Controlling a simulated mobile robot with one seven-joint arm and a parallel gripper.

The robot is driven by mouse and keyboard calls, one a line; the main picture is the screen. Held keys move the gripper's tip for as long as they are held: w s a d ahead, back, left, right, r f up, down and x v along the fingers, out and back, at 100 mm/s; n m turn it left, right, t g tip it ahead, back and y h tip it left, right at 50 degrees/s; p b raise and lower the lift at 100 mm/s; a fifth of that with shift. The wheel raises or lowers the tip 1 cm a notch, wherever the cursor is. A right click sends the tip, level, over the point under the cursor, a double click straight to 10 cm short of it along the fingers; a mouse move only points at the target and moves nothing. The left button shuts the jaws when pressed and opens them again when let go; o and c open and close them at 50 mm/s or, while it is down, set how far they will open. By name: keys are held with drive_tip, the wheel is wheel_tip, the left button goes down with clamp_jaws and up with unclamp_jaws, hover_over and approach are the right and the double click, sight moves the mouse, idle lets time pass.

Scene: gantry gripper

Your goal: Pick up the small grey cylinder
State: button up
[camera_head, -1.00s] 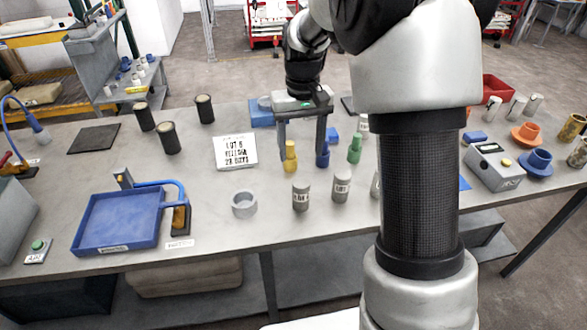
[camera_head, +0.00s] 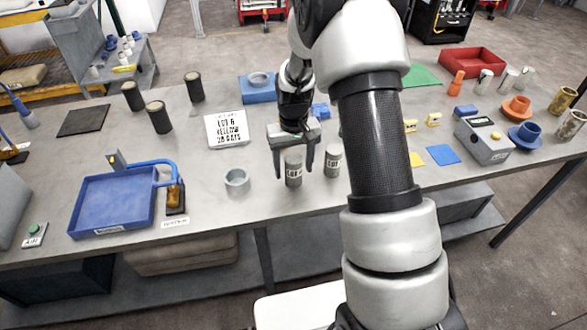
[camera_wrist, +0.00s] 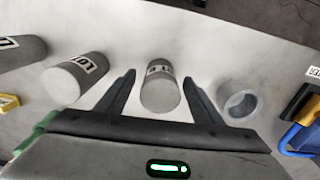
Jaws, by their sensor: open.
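A small grey cylinder (camera_head: 293,172) with a printed lot label stands upright on the table. My gripper (camera_head: 293,176) is open, with one finger on each side of this cylinder. In the wrist view the same cylinder (camera_wrist: 160,93) shows between the two spread fingers of my gripper (camera_wrist: 158,77), with a gap on either side. A second, similar labelled grey cylinder (camera_head: 333,163) stands just to the right in the head view. It appears on the left in the wrist view (camera_wrist: 72,78). Whether the fingers touch the table cannot be told.
A short hollow grey ring (camera_head: 237,182) stands close by on the left. A blue tray (camera_head: 112,226), a lot sign (camera_head: 227,130) and several dark cylinders (camera_head: 156,117) are farther left. My arm hides part of the table on the right, near a grey box (camera_head: 487,143).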

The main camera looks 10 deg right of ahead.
drive_tip(key=shift+f, duration=0.85)
drive_tip(key=c, duration=1.5)
